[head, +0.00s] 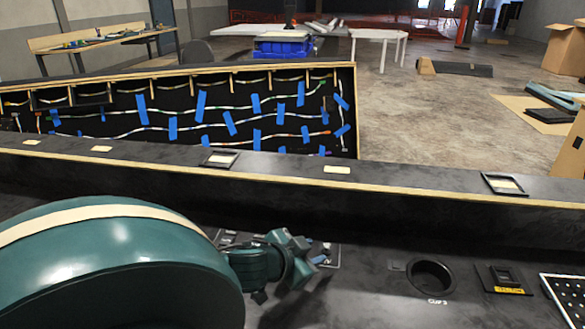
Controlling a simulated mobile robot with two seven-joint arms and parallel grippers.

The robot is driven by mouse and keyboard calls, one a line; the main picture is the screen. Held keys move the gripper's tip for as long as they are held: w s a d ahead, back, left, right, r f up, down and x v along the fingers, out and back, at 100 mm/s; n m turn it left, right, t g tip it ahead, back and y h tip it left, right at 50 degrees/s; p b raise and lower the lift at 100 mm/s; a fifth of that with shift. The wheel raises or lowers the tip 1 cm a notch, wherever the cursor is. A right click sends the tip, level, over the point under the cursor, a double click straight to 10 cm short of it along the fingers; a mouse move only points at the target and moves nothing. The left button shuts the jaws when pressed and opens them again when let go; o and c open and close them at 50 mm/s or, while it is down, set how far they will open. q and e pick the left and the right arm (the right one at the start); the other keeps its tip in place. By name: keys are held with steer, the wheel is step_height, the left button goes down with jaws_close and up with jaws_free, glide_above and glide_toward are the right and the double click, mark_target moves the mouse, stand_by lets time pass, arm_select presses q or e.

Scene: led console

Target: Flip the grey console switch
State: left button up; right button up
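The black console (370,275) fills the lower part of the head view. My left arm comes in from the left, and its green link covers much of the console's left side. My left gripper (312,257) is low over a small grey panel (332,247) on the console. The gripper and wrist hide most of this panel, so I cannot make out the grey switch clearly or tell whether the fingers touch it. I cannot tell whether the fingers are apart. My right gripper is not in view.
A round recess (432,276) marked as a cup holder lies to the right. Beyond it are a black switch block with a yellow label (506,280) and a dotted panel (568,298). A raised ledge (400,195) runs behind. The console between gripper and recess is clear.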

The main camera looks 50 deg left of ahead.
arm_select(q)
steer(key=p+v, duration=0.1)
steer(key=v, duration=0.6)
stand_by(0.6)
